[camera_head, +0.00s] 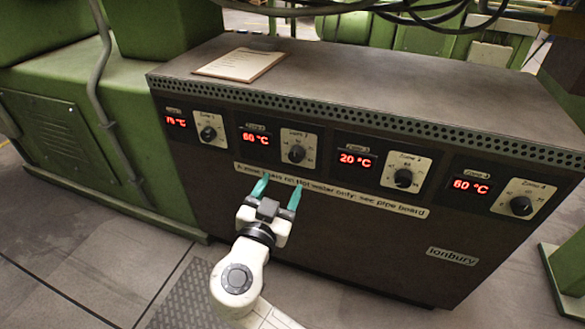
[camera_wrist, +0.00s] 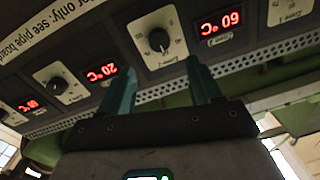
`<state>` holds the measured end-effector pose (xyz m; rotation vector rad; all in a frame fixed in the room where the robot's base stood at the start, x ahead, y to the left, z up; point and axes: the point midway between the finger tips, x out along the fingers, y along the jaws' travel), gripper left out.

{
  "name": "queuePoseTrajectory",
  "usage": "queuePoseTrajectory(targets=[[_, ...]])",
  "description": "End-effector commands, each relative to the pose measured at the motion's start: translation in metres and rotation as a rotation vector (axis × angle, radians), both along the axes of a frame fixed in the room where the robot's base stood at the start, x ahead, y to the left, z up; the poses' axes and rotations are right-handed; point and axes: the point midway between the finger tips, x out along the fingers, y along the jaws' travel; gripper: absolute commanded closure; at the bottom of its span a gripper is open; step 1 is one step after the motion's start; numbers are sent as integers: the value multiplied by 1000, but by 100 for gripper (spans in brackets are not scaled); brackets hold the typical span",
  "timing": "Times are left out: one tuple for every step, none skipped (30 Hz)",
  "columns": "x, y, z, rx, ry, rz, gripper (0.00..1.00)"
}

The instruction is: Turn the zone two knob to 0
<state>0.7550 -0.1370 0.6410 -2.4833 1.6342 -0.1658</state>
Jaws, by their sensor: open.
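The zone two knob (camera_head: 297,153) is a round black dial on a pale plate, second from the left on the dark cabinet front. The red display beside it (camera_head: 255,137) reads 60 °C. My gripper (camera_head: 277,192) has two teal fingers, apart and empty, below and slightly left of this knob, over the white label strip. The wrist view is upside down; the knob (camera_wrist: 159,40) shows there just above and between the fingertips of my gripper (camera_wrist: 160,66). The fingers look apart from the knob. Its exact pointer direction is too small to read.
The other knobs sit in the same row: zone one (camera_head: 208,133) to the left, zone three (camera_head: 403,178) and zone four (camera_head: 521,206) to the right. A clipboard (camera_head: 240,65) lies on the cabinet top (camera_head: 370,85). Green machinery (camera_head: 90,120) stands at left. The front panel is otherwise flat.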

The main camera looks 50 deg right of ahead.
Motion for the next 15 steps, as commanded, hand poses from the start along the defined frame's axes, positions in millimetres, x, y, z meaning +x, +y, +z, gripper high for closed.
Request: queuePoseTrajectory(targets=[[3,-9,-1,1,-2,-5,37],[5,-14,-1,1,-2,-5,37],[8,-21,-1,1,0,-6,37],[10,-26,-1,1,0,-5,37],[12,-31,-1,1,0,-6,37],[15,-38,-1,0,-1,-5,37],[17,-43,-1,1,0,-6,37],[20,-48,-1,1,-1,-5,37],[22,-54,-2,2,1,-5,37],[24,-59,-2,2,1,-5,37],[25,-63,-1,2,1,-4,37],[28,-67,-1,2,1,-5,37],[29,-70,-1,1,2,-4,37],[30,-73,-1,1,2,-3,37],[32,-76,-1,1,2,-3,37]])
